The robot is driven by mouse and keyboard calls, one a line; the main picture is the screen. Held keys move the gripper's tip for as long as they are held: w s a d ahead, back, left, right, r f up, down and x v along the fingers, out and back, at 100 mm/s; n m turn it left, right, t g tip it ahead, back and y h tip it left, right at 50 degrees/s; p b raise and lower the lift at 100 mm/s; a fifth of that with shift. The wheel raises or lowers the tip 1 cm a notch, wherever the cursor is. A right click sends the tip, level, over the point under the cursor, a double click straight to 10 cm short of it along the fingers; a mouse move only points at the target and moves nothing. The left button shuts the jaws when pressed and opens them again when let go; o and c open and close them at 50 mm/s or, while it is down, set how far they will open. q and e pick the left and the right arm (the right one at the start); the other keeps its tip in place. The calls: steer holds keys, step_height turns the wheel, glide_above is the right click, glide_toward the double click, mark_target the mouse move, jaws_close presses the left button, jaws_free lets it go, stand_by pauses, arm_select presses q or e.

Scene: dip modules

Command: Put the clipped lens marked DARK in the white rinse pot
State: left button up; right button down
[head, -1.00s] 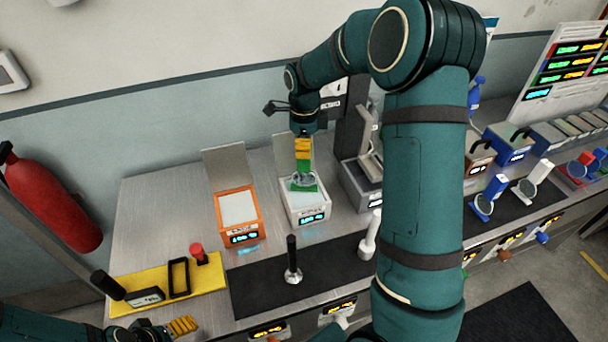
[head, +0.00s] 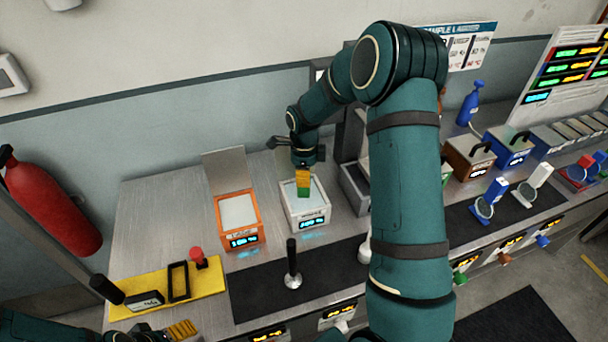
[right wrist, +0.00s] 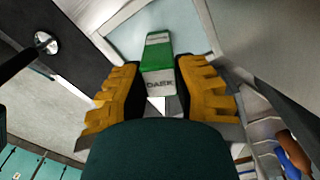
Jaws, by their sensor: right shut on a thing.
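My right gripper (head: 303,182) is shut on the clip of the lens, over the white rinse pot (head: 309,218). The clip (right wrist: 156,55) is green and white, and the word DARK reads on it between the yellow fingers in the right wrist view (right wrist: 158,92). Its green part (head: 303,193) shows just under the fingers in the head view, low at the pot's open mouth. The lens itself is hidden; I cannot tell whether it touches the pot's bottom. My left gripper (head: 180,330) is at the lower left edge, partly cut off.
An orange pot (head: 239,215) with its lid up stands left of the white one. A black-handled tool (head: 292,265) stands on the dark mat in front. A yellow tray (head: 165,295) lies at left. Brown (head: 470,160) and blue (head: 510,148) lidded pots stand at right.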

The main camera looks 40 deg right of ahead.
steer(key=shift+f, duration=0.15)
steer(key=c, duration=0.8)
jaws_free()
steer(key=shift+c, duration=0.2)
step_height(320, 180, up, 12)
steer(key=shift+r, duration=0.2)
